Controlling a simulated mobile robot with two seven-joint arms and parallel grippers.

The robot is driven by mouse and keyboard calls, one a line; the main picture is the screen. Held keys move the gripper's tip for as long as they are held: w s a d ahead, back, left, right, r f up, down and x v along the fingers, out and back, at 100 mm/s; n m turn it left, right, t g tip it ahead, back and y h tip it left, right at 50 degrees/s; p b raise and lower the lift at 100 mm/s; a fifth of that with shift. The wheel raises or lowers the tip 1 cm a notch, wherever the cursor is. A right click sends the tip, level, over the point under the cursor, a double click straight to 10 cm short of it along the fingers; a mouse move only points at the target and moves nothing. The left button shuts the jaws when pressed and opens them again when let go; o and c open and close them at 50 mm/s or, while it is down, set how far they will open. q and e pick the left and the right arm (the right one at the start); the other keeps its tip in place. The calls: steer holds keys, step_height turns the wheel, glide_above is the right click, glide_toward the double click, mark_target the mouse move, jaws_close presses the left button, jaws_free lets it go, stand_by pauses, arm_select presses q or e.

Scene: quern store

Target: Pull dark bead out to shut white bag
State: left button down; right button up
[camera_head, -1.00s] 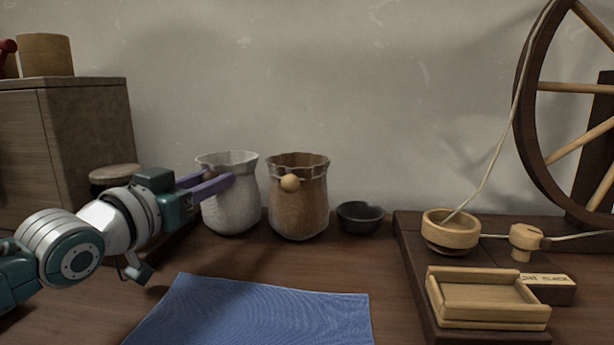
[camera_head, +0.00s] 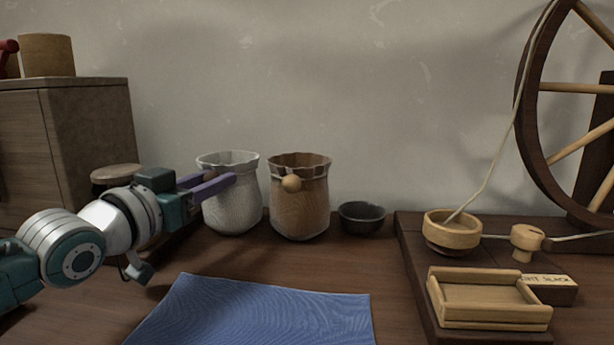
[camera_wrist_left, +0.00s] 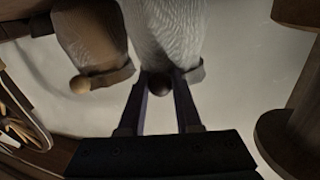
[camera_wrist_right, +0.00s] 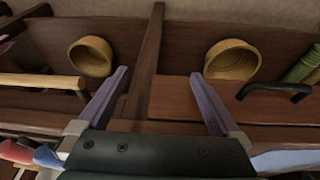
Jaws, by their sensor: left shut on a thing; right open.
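The white bag (camera_head: 231,207) stands upright on the table with its mouth open. It also shows in the left wrist view (camera_wrist_left: 167,35). The dark bead (camera_wrist_left: 160,84) is at the bag's neck, between the fingertips of my left gripper (camera_wrist_left: 160,88). In the head view my left gripper (camera_head: 214,184) reaches in from the left, its purple fingers at the bag's neck, shut on the bead. My right gripper (camera_wrist_right: 159,85) is open and empty, away from the bag; the head view does not show it.
A brown bag (camera_head: 299,212) with a pale bead (camera_head: 291,183) stands close to the right of the white bag. A dark bowl (camera_head: 361,217) is beyond it. A blue cloth (camera_head: 262,312) lies in front. A wooden cabinet (camera_head: 90,125) stands at left, a quern base (camera_head: 420,270) at right.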

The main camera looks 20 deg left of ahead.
arm_select(q)
steer(key=s+p, duration=0.2)
steer(key=s+d+p, duration=0.1)
steer(key=s+p, duration=0.2)
steer(key=shift+s+d, duration=0.1)
steer(key=shift+d, duration=0.05)
stand_by(0.4)
steer(key=c, duration=0.6)
jaws_free()
steer(key=s+p, duration=0.3)
steer(key=s, duration=0.7)
steer(key=shift+p, duration=0.3)
